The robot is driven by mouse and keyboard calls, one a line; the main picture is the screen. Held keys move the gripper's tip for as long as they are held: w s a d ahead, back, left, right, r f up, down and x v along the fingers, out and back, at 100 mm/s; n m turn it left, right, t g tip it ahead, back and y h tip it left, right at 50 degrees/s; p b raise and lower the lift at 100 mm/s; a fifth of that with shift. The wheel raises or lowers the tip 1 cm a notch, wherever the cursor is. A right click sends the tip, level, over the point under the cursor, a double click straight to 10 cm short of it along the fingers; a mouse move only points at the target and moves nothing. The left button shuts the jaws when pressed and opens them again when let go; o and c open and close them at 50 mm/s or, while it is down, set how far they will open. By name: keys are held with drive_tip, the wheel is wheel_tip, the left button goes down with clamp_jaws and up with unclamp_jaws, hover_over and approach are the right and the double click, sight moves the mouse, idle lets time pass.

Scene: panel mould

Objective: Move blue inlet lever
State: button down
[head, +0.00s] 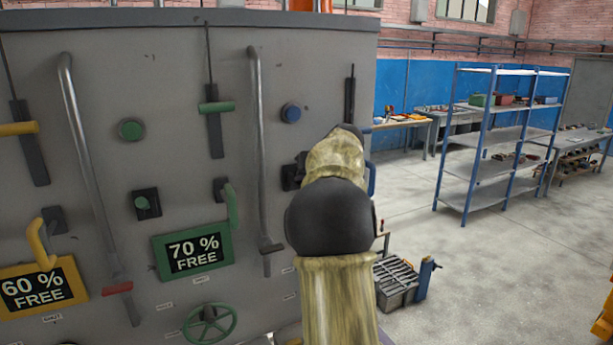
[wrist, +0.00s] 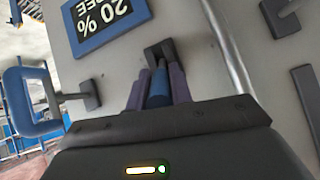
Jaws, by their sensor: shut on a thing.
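In the wrist view, my gripper (wrist: 159,80) has its two purple-grey fingers shut on the blue lever (wrist: 158,90), a short blue rod. The rod lines up with a dark bracket (wrist: 159,52) on the grey panel (wrist: 200,60), just beyond the fingertips. A separate blue curved handle (wrist: 18,100) stands out from the panel at the left of the wrist view, apart from the fingers. In the head view my own arm hides my gripper and the held lever. Part of a dark bracket shows at the arm's left side.
A blue "20 % FREE" sign (wrist: 101,18) is close to the gripped lever. A grey pipe (wrist: 228,50) runs beside it. The head view shows a green handle (head: 233,207), a blue round knob (head: 291,113) and a toolbox (head: 397,282) on the floor. Open floor lies to the right.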

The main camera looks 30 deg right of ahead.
drive_tip(key=shift+r, duration=0.25)
drive_tip(key=c, duration=1.4)
unclamp_jaws()
drive_tip(key=shift+o, duration=0.7)
drive_tip(key=shift+f, duration=0.15)
drive_tip(key=b+v, duration=0.4)
drive_tip(key=v, duration=1.3)
drive_tip(key=shift+s+a, duration=0.1)
drive_tip(key=shift+s, duration=0.1)
